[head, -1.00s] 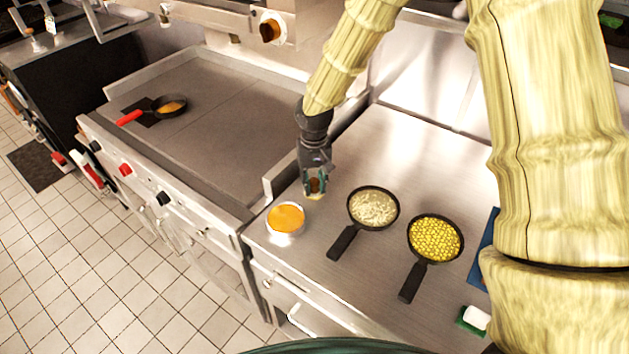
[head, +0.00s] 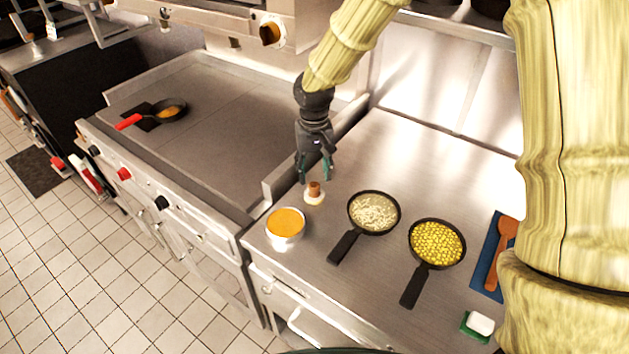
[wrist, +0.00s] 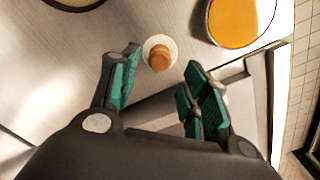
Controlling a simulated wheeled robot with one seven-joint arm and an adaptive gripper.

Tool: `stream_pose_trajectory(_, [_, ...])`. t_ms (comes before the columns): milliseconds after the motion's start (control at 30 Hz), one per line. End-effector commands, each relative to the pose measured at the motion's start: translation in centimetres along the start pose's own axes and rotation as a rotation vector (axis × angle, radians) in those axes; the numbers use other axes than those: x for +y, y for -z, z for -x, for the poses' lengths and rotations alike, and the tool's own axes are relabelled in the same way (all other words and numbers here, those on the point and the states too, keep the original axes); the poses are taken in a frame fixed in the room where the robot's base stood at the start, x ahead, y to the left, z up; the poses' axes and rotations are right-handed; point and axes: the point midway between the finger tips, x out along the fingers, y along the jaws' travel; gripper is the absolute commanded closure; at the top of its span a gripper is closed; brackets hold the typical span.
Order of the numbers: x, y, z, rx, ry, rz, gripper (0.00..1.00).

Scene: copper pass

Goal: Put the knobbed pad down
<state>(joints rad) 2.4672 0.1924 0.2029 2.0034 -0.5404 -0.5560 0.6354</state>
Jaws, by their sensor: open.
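The knobbed pad (head: 314,196) is a pale round disc with a brown knob on top. It sits upright on the steel counter, behind the bowl of orange food and left of the pans. It also shows in the wrist view (wrist: 159,53), beyond the fingertips and between their lines. My gripper (head: 315,172) is open and empty above the pad, apart from it. Its green-padded fingers are spread wide in the wrist view (wrist: 160,80).
A bowl of orange food (head: 286,223) stands near the counter's front left. Two black pans, with pale food (head: 374,211) and yellow food (head: 436,243), sit to the right. A blue mat (head: 489,262) with a wooden spoon lies farther right. The counter behind the pans is clear.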

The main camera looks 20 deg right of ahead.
Motion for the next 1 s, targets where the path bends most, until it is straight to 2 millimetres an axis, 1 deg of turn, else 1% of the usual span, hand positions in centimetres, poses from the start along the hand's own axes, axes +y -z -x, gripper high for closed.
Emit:
stream_pose_trajectory(200, [0.0,0.1,3.1,0.003,0.000,0.000,0.54])
stream_pose_trajectory(400, [0.0,0.1,5.2,0.001,0.000,0.000,0.54])
stream_pose_trajectory(600, [0.0,0.0,6.0,0.000,0.000,0.000,0.54])
stream_pose_trajectory(1000, [0.0,0.0,6.0,-0.001,0.000,0.000,0.54])
